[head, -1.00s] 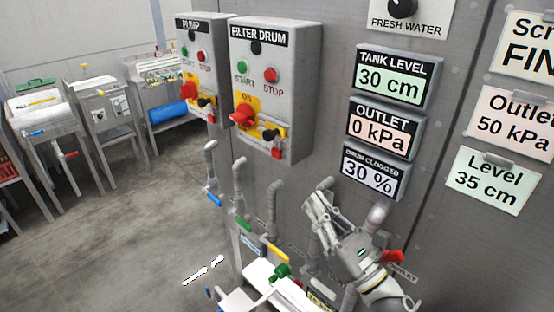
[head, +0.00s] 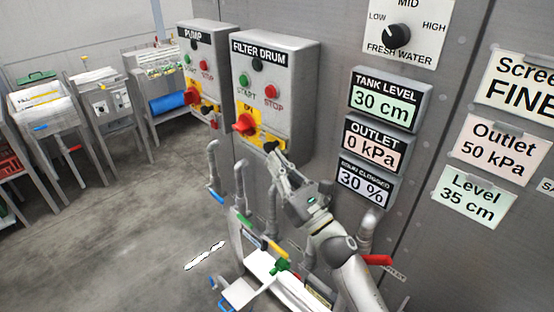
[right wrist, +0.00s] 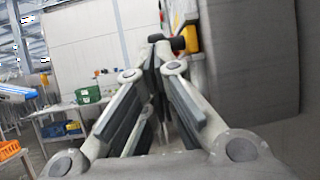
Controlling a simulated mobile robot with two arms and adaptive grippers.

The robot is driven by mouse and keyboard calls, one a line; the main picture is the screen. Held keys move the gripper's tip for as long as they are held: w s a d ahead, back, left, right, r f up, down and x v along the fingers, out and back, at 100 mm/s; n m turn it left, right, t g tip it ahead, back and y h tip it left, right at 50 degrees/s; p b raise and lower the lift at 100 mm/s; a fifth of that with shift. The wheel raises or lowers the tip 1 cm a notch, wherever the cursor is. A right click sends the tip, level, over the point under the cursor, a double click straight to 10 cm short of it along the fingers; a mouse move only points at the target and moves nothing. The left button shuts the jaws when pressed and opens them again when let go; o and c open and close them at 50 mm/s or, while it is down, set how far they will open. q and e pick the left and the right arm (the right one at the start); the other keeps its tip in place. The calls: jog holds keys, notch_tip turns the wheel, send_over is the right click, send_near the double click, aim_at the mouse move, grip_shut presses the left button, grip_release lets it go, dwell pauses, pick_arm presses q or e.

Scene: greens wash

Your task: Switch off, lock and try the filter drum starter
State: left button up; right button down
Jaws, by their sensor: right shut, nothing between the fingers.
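The filter drum starter (head: 300,75) is a grey box on the wall, labelled FILTER DRUM. It has a green START button (head: 244,79), a red STOP button (head: 271,90) and a red rotary handle (head: 244,125) on a yellow plate (head: 262,139). My right gripper (head: 271,152) is shut and empty at the lower edge of the box, just below the plate. It hides the parts at the plate's lower right. In the right wrist view its fingertips (right wrist: 158,46) meet close to a black knob-like part (right wrist: 187,39); contact cannot be told. My left gripper is not in view.
The PUMP starter (head: 203,65) hangs to the left. Pipes with a blue valve handle (head: 216,196) and a green one (head: 243,217) stand below. A red valve handle (head: 376,260) lies right of my arm. Display panels (head: 384,98) are at right.

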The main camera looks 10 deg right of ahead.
dwell(0.3)
jog(key=w+a+b, duration=0.2)
jog(key=w, duration=0.1)
jog(key=shift+w+a+r+b, duration=0.15)
jog(key=shift+b, duration=0.2)
